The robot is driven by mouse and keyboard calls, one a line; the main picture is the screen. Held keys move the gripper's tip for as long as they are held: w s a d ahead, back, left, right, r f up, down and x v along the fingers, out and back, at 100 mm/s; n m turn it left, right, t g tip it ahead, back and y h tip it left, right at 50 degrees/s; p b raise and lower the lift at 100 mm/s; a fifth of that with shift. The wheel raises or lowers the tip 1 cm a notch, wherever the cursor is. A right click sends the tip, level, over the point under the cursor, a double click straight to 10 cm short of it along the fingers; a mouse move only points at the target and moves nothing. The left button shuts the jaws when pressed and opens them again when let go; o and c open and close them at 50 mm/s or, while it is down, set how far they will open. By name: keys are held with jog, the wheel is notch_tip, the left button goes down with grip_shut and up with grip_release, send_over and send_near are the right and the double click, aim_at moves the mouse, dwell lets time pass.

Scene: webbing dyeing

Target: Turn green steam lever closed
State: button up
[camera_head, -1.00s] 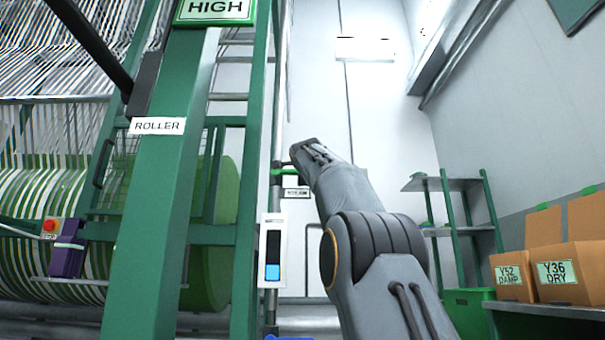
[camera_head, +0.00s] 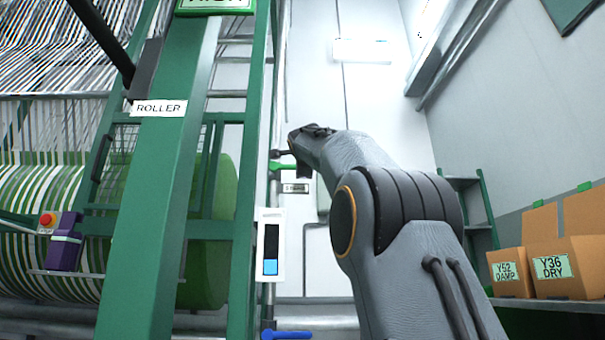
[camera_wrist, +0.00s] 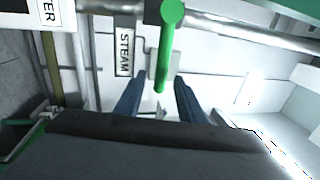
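The green steam lever (camera_wrist: 166,48) hangs down in the wrist view from a metal pipe, with its rounded end at the top. Its lower tip reaches between the two dark blue fingers of my gripper (camera_wrist: 161,82). The fingers are apart, with a gap on both sides of the lever, so I see no grip on it. A white STEAM label (camera_wrist: 125,52) is left of the lever. In the head view the green lever (camera_head: 281,167) shows only in part beside my wrist, and my fingers are mostly hidden there.
A white gauge with a blue level (camera_head: 270,247) is below the lever, and a blue lever (camera_head: 287,335) is at the bottom edge. The green machine frame (camera_head: 150,220) stands close on the left. Cardboard boxes (camera_head: 565,268) sit on a shelf at right.

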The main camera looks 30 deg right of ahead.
jog(key=shift+b+v, duration=0.4)
jog(key=shift+v, duration=1.05)
